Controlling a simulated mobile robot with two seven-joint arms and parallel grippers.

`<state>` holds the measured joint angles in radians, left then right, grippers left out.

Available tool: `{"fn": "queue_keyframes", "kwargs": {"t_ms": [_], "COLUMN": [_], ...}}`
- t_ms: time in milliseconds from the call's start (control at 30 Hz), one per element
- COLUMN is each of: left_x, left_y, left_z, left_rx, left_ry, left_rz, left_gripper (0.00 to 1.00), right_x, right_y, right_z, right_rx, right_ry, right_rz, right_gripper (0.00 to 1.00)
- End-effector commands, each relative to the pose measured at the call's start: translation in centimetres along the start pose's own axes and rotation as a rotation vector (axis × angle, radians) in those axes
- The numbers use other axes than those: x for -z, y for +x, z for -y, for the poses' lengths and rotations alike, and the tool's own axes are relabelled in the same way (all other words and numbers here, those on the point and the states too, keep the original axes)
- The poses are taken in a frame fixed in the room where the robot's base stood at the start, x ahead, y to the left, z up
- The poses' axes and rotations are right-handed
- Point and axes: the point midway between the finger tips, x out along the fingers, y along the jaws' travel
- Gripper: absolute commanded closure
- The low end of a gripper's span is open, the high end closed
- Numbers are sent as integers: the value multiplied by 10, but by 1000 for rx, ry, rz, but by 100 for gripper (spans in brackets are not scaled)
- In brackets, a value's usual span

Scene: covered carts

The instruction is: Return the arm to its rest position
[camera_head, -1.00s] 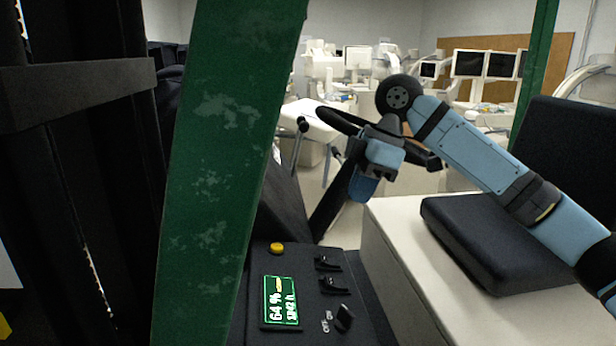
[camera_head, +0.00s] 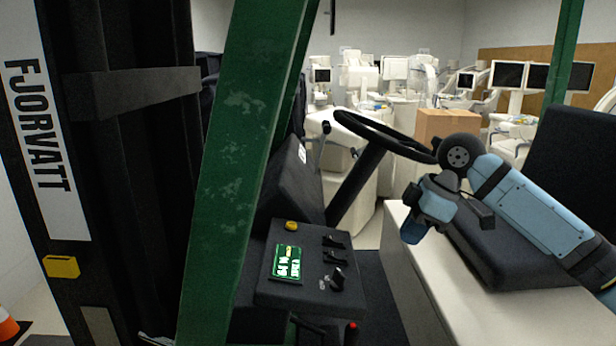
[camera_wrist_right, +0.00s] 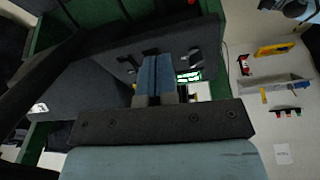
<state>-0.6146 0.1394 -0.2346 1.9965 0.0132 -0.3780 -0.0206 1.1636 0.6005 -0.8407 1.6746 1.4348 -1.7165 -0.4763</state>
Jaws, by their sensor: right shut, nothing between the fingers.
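My right arm (camera_head: 540,215) comes in from the right in the head view, blue with dark joints, bent at a round joint near the steering wheel. My right gripper (camera_head: 411,229) hangs at its end, fingers pointing down and left, in front of the black seat. In the wrist view the blue fingers of my right gripper (camera_wrist_right: 157,62) are together with nothing held. The control panel (camera_head: 311,268) lies to the left of the gripper in the head view, apart from it. My left gripper is not in view.
The black steering wheel (camera_head: 385,133) is close behind my right arm. A green post (camera_head: 232,190) and a dark mast (camera_head: 130,200) stand at left. The black seat (camera_head: 485,245) rests on a white base (camera_head: 415,275). A cardboard box (camera_head: 446,123) and white medical machines stand behind.

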Motion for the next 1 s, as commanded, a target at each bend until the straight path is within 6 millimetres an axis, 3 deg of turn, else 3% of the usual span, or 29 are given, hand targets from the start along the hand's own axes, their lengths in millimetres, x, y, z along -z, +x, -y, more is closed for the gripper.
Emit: {"fn": "queue_keyframes", "kwargs": {"t_ms": [333, 567, 800, 1000], "left_x": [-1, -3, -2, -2], "left_y": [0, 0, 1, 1], "left_z": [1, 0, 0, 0], "left_rx": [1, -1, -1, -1], "left_ry": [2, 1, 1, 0], "left_rz": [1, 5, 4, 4], "left_gripper": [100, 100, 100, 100], "right_x": [-63, -126, -200, -260], "right_y": [139, 228, 297, 333], "right_z": [2, 29, 83, 147], "right_rx": [-132, -271, -424, -547], "right_ry": [229, 394, 517, 566], "right_rz": [-137, -214, -257, -270], "right_gripper": [100, 100, 100, 100]}}
